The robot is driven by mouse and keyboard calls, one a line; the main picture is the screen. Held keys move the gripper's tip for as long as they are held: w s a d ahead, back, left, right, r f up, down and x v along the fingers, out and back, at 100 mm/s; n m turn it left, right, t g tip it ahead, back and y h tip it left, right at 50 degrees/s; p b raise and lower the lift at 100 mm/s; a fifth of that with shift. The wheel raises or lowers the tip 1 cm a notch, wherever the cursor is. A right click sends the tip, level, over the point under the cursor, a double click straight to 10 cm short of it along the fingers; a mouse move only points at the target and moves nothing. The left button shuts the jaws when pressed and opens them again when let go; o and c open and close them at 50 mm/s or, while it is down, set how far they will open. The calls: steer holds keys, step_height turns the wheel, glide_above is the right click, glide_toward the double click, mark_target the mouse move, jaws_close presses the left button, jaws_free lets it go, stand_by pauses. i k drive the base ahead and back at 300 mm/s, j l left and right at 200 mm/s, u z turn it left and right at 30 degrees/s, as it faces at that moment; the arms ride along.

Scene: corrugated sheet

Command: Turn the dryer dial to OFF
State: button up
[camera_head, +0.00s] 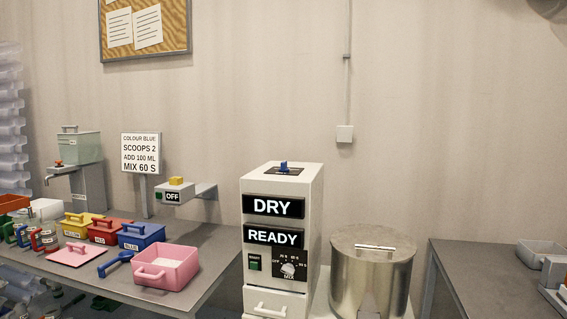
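The white upright machine (254,188) stands at the middle, with lit panels reading DRY (273,207) and READY (273,237). Low on its front is a dark dial plate with a pale round dial (288,270). Small marks around the dial include OFF at its left, and MIX is written below it. The dial's exact pointing is too small to tell. A green START button (254,263) is left of the dial. A blue knob (283,167) sits on a dark plate on the machine's top. My gripper is not in view.
A metal drum (371,270) stands close right of the machine. Another grey table (480,268) is at right.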

mark_target(284, 165)
steer(key=i+j+u, duration=0.2)
steer(key=i+j, duration=0.6)
steer(key=i+j+u, duration=0.25)
steer(key=i+j, duration=0.4)
steer(key=i, duration=0.15)
steer(key=i+l, duration=0.25)
steer(key=i, duration=0.3)
